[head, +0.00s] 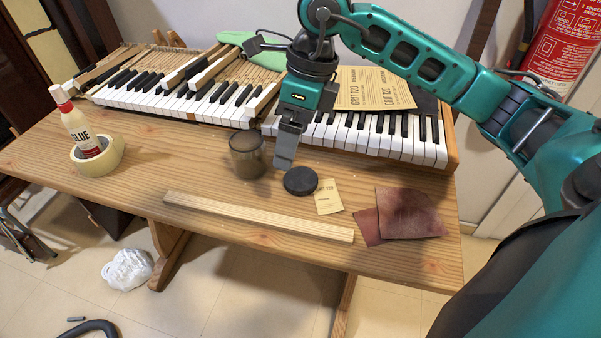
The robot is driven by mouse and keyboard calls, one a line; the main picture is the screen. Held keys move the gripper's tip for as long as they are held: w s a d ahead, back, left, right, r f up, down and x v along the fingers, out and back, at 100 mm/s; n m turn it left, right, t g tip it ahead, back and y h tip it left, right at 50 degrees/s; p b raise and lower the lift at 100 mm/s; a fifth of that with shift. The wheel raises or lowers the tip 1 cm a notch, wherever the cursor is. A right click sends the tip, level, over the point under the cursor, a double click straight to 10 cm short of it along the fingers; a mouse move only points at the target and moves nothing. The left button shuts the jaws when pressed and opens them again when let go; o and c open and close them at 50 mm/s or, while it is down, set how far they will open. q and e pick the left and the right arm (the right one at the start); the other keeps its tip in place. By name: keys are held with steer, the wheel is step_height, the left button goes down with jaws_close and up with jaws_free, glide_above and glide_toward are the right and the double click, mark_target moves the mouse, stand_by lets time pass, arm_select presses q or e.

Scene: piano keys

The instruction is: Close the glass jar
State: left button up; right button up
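The glass jar (247,156) stands upright on the wooden table in front of the keyboard; it looks brownish and see-through. A round black lid (300,181) lies flat on the table to the right of the jar and nearer the front. My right gripper (283,166) points down just above and behind the lid, to the right of the jar. Its fingers overlap in this view, so any gap between them is hidden. I cannot tell whether its tips touch the lid. My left gripper is not in view.
Piano keys (380,140) run along the table's back. A wooden strip (258,217) lies in front of the jar and lid. A small sandpaper packet (328,197) and brown sandpaper sheets (408,213) lie right. A glue bottle (79,128) stands in a tape roll (98,160) at left.

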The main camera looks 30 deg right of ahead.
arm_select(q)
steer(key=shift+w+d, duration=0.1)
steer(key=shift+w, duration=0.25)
arm_select(e)
steer(key=d, duration=0.1)
steer(key=d+h, duration=0.1)
steer(key=w+d+r, duration=0.1)
steer(key=shift+d+t+h, duration=0.2)
steer(key=shift+t+h, duration=0.1)
steer(key=shift+h, duration=0.1)
steer(key=shift+s, duration=0.1)
steer(key=b, duration=0.1)
glide_above(302, 179)
step_height(302, 179, down, 7)
steer(key=shift+s+r, duration=0.1)
steer(key=shift+f, duration=0.4)
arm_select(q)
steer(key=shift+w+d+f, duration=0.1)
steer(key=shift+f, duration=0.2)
arm_select(e)
steer(key=shift+f, duration=0.15)
